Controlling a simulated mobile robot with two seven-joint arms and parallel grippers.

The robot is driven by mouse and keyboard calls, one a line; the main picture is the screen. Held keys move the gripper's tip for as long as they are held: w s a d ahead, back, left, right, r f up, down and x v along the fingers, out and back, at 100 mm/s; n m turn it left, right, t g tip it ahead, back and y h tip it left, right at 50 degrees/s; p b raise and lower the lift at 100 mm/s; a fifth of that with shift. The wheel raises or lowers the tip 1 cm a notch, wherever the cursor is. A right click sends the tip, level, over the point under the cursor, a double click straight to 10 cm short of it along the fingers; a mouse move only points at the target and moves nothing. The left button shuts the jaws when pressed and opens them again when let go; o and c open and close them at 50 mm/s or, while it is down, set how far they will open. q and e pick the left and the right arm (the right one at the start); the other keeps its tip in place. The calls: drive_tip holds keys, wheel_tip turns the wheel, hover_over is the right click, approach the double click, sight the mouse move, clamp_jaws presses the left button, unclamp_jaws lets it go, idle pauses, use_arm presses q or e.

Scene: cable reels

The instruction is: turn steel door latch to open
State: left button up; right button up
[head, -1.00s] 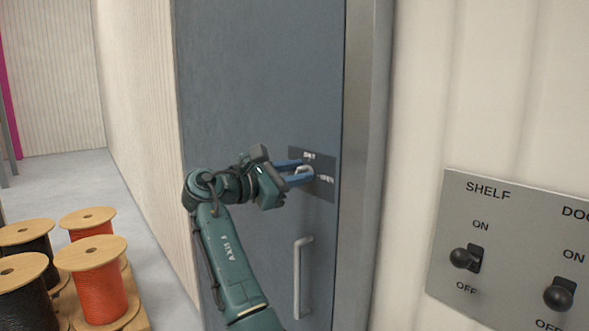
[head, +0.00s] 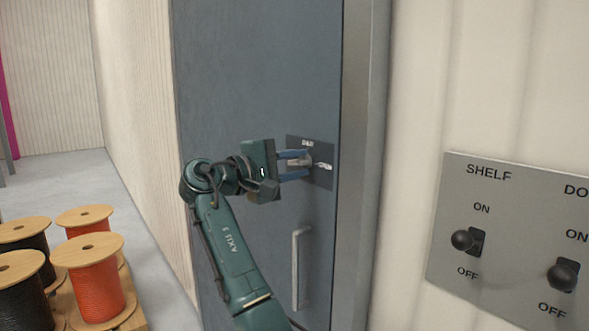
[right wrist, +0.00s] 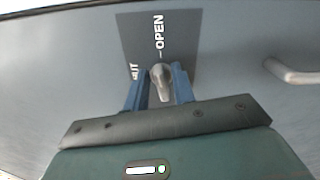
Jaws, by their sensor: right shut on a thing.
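The steel latch (head: 299,161) is a small metal lever on a dark plate (head: 323,179) on the blue-grey door (head: 262,75). The plate carries white lettering, and "OPEN" reads clearly in the right wrist view. My right gripper (head: 302,165) has its blue fingers on either side of the latch and is shut on it. In the right wrist view the latch (right wrist: 160,80) sits between the fingertips (right wrist: 159,88), its rounded end below the "OPEN" mark. The door looks closed against its frame. My left gripper is out of view.
A vertical pull handle (head: 298,268) is on the door below the plate. A switch panel (head: 510,240) with "SHELF" and another switch is on the wall at right. Several cable reels (head: 95,285) stand at lower left. The floor behind them (head: 60,180) is clear.

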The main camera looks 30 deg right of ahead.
drive_tip(key=shift+f+m+b, duration=0.15)
drive_tip(key=shift+m+b, duration=0.15)
drive_tip(key=shift+m, duration=0.4)
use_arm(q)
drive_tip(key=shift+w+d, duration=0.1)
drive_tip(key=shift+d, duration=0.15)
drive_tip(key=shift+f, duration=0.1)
use_arm(e)
drive_tip(key=shift+m, duration=0.4)
drive_tip(key=o, duration=0.7)
drive_tip(key=shift+c, duration=0.2)
use_arm(q)
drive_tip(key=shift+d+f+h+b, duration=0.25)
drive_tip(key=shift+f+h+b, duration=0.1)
drive_tip(key=shift+b, duration=0.8)
use_arm(e)
drive_tip(key=s+a, duration=0.1)
drive_tip(key=a, duration=1.2)
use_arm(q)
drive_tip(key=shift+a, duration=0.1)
